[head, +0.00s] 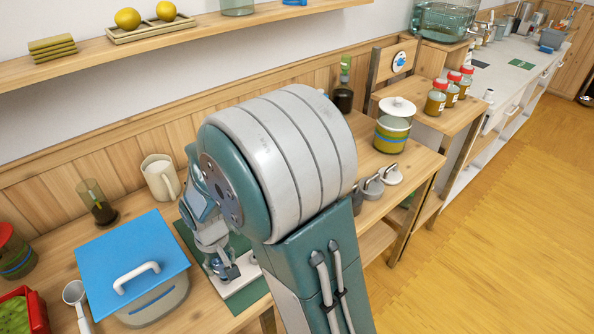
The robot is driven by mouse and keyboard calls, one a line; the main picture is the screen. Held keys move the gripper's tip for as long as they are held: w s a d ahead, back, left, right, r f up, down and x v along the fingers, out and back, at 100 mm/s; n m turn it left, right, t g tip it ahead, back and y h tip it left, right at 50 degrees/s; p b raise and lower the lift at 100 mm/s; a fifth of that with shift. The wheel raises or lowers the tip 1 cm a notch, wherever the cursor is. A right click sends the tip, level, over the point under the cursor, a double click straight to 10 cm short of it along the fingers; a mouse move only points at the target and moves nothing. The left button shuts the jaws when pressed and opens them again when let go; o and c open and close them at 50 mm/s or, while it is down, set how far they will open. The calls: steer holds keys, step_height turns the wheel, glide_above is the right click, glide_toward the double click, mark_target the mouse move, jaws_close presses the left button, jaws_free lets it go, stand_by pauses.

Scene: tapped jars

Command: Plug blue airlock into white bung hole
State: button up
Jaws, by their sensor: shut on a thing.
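My gripper (222,268) is low over a white board on a green mat, left of my large arm link. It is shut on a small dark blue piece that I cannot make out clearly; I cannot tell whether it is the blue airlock. A jar with a white top (397,106) and a green and yellow body stands at the right end of the bench, well apart from my gripper. A dark hole or knob shows on its top; I cannot tell whether this top is the white bung. My arm hides the middle of the bench.
A box with a blue lid (130,262), a cream jug (160,177) and a brown glass (97,203) stand left of my gripper. A dark bottle (343,99) stands behind my arm. Small grey-white lidded pieces (373,187) sit at the bench's front edge. Red-lidded jars (436,97) stand farther right.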

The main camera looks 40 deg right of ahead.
steer(key=shift+a, duration=0.1)
steer(key=c, duration=0.3)
steer(key=shift+c, duration=0.3)
steer(key=shift+a+r, duration=0.1)
steer(key=shift+r, duration=0.1)
steer(key=shift+r, duration=0.2)
steer(key=shift+r, duration=1.05)
steer(key=shift+r, duration=0.1)
steer(key=shift+r, duration=3)
steer(key=shift+s, duration=0.1)
